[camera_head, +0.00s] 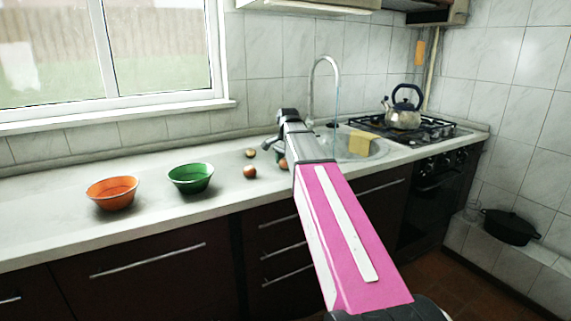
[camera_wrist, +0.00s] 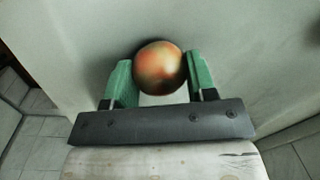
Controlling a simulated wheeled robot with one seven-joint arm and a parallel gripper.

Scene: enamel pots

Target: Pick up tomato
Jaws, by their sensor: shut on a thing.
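A round orange-red tomato (camera_wrist: 159,68) sits between the two green fingers of my gripper (camera_wrist: 160,72) in the wrist view. The fingers touch it from both sides and are shut on it. In the head view, my gripper (camera_head: 274,147) is over the counter, left of the sink, partly hidden by my arm. Small round reddish items lie near it: one in front (camera_head: 250,171), one farther back (camera_head: 250,153), and one beside the arm (camera_head: 283,163). I cannot tell for sure which is the held tomato, nor how high it is held.
An orange bowl (camera_head: 112,193) and a green bowl (camera_head: 191,178) stand on the counter (camera_head: 60,224) to the left. The sink (camera_head: 372,148) with a tall faucet (camera_head: 325,75) is behind my arm. A kettle (camera_head: 403,113) stands on the stove at the right.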

